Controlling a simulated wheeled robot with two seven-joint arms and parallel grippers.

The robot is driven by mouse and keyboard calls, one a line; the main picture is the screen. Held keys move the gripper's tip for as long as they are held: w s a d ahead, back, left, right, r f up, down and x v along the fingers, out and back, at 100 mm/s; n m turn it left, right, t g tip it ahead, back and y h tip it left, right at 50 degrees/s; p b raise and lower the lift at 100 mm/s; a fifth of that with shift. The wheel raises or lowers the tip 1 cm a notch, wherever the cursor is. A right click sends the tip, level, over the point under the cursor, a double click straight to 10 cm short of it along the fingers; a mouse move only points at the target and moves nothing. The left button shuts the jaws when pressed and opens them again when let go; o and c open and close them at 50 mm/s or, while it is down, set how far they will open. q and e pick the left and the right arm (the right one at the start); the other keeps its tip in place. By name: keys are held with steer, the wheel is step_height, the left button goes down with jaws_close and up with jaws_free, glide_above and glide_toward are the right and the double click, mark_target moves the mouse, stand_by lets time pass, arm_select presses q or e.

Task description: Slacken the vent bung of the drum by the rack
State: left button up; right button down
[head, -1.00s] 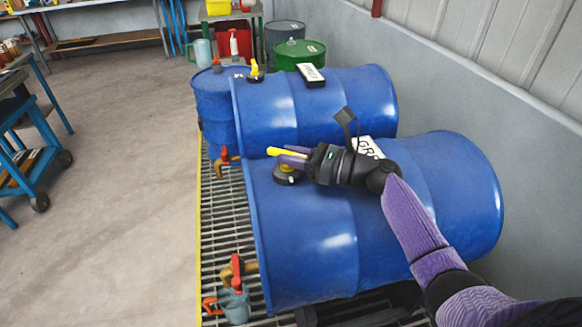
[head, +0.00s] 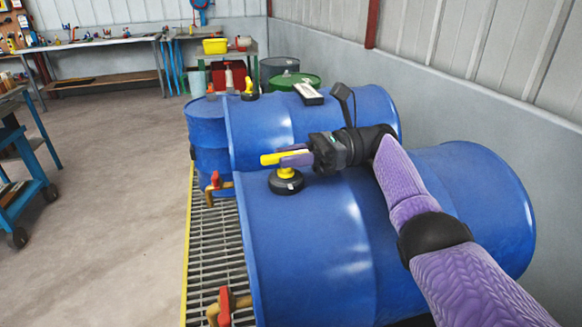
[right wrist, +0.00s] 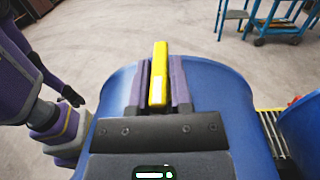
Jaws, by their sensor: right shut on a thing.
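On the near drum (head: 300,235), a vent bung (head: 286,182) with a black round base and a yellow stem stands on top near the left end. My right gripper (head: 290,157) is shut on its yellow handle, which also shows between the purple fingers in the right wrist view (right wrist: 159,75). The far drum (head: 275,125) has a similar yellow-handled bung (head: 250,87), with nothing touching it. My left gripper (right wrist: 72,97) shows small at the left of the right wrist view; its opening is unclear.
Red-handled taps (head: 224,306) stick out from the drum ends over the grating (head: 212,245). A grey wall (head: 470,125) stands close on the right. A blue cart (head: 25,185) is at the left, with open floor (head: 115,200) between.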

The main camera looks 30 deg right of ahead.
arm_select(q)
steer(key=shift+w+f, duration=0.25)
steer(key=shift+w, duration=0.05)
arm_select(e)
steer(key=shift+f, duration=0.1)
steer(key=c, duration=0.6)
jaws_free()
steer(key=shift+a, duration=0.1)
step_height(320, 180, up, 9)
steer(key=p, duration=0.3)
steer(key=shift+p, duration=0.4)
steer(key=shift+r, duration=0.6)
arm_select(q)
steer(key=shift+t, duration=0.3)
steer(key=r, duration=0.2)
steer(key=w+r, duration=0.1)
steer(key=r, duration=0.1)
steer(key=shift+d, duration=0.3)
